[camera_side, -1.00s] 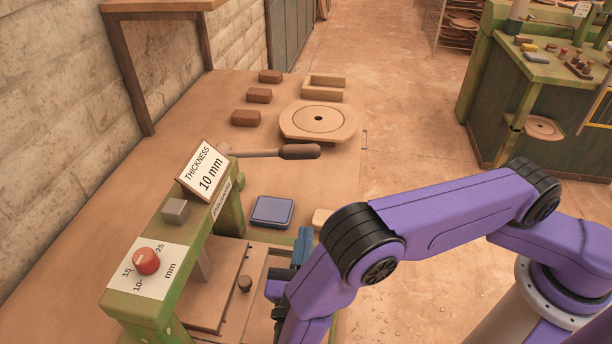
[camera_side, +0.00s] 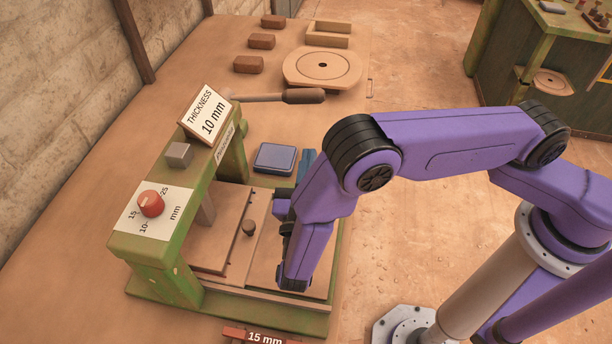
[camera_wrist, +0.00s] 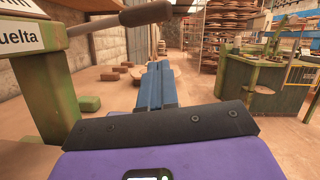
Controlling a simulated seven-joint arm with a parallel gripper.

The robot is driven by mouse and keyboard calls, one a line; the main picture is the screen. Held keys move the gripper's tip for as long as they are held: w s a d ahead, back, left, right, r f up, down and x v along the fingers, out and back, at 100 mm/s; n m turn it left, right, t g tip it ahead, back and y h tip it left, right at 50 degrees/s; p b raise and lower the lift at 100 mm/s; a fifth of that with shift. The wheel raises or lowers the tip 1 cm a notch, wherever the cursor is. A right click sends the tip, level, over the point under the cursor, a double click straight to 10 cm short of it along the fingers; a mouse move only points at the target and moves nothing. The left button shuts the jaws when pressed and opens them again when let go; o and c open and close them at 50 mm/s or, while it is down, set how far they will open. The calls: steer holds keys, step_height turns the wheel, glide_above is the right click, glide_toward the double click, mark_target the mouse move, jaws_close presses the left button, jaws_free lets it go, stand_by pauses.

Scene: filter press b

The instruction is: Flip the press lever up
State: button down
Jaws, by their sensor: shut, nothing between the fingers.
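The press lever (camera_side: 303,96) is a grey rod with a dark brown handle. It sticks out to the right from the top of the green press frame (camera_side: 160,250), roughly level. In the wrist view the lever handle (camera_wrist: 147,13) is at the top, above and slightly left of my fingertips. My gripper (camera_side: 308,158) has blue fingers, shut and empty. It is on the near side of the lever, to the right of the press, and apart from the handle. In the wrist view the fingers (camera_wrist: 158,72) point forward, close together.
A blue-grey pad (camera_side: 274,157) lies beside the fingers. A round plate (camera_side: 323,66), several bricks (camera_side: 261,41) and a U-shaped wooden frame (camera_side: 328,28) lie beyond the lever. A "10 mm" thickness sign (camera_side: 206,113) and a red knob (camera_side: 151,203) are on the press. The space around the handle looks clear.

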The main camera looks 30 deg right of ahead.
steer(key=w+d+r, duration=0.3)
steer(key=w+r, duration=0.2)
steer(key=shift+d, duration=0.3)
steer(key=shift+s, duration=0.1)
steer(key=w+a+r+n+t+y, duration=0.1)
steer(key=w+a+r+n+y, duration=0.1)
steer(key=r+n, duration=0.4)
steer(key=w+a+r+n+y, duration=0.1)
steer(key=r+n+y, duration=0.1)
steer(key=r+n, duration=0.4)
steer(key=w+a+r+n+y, duration=0.1)
steer(key=w+a+r+n, duration=0.3)
steer(key=w+a+r, duration=0.2)
steer(key=shift+w+a+y, duration=0.3)
steer(key=shift+w+a, duration=0.65)
steer(key=shift+w, duration=0.35)
